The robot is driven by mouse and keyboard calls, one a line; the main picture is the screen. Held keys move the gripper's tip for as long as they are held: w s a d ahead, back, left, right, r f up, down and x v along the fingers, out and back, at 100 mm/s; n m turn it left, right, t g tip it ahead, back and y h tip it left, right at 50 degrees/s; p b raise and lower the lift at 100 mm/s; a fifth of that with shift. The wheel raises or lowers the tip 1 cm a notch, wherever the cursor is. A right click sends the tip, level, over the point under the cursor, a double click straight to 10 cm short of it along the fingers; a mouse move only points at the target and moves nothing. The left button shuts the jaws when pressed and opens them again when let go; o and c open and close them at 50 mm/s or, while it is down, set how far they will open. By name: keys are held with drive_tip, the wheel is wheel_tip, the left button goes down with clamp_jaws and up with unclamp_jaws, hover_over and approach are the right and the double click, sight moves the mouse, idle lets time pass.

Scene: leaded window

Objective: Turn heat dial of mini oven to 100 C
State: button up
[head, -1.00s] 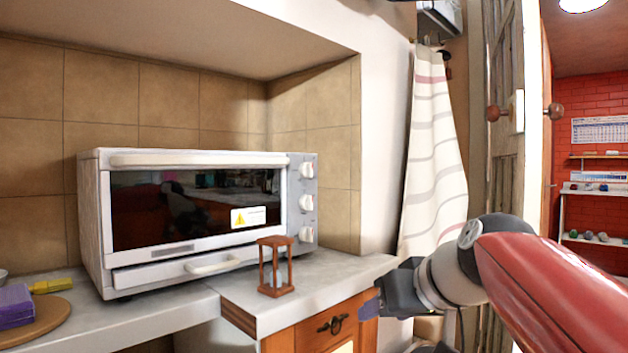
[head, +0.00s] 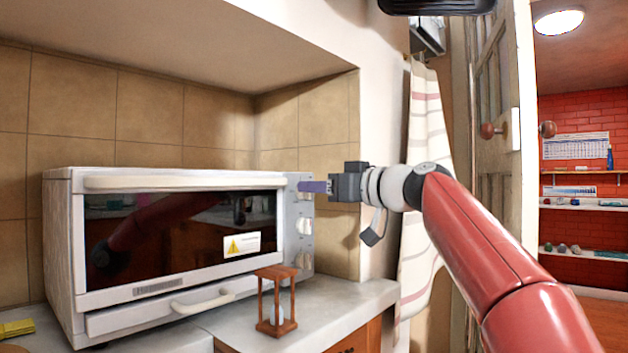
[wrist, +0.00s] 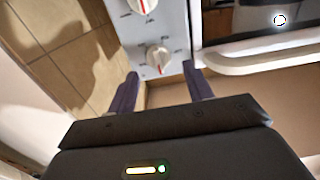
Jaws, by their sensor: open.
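The white mini oven (head: 62,250) stands on the counter with its door shut. Its grey control panel at the right end carries a column of white dials. The middle dial (head: 304,226) and bottom dial (head: 304,257) show in the head view; my fingers cover the top dial there. In the wrist view the top dial (wrist: 158,57), with a red pointer mark, lies between and just beyond my fingertips; its scale is too small to read. My gripper (head: 302,187) is open at the panel, fingers on either side of that dial; contact cannot be told.
A wooden hourglass (head: 276,305) stands on the counter in front of the oven's right end. The door handle (wrist: 250,64) sticks out close to my right finger in the wrist view. A tiled wall (head: 330,130) and striped curtain (head: 420,190) are at the right.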

drive_tip(key=shift+x, duration=0.95)
drive_tip(key=c, duration=1)
drive_tip(key=shift+o, duration=0.2)
drive_tip(key=shift+m, duration=0.4)
drive_tip(key=shift+w+d+f+m+p, duration=0.1)
drive_tip(key=shift+m+p, duration=0.4)
drive_tip(key=shift+m, duration=1.65)
drive_tip(key=shift+w+d+f+m+p, duration=0.15)
drive_tip(key=shift+m+p, duration=0.35)
drive_tip(key=shift+m, duration=1.6)
drive_tip(key=shift+w+d+f+m+p, duration=0.1)
drive_tip(key=shift+m+p, duration=0.4)
drive_tip(key=shift+m, duration=1.65)
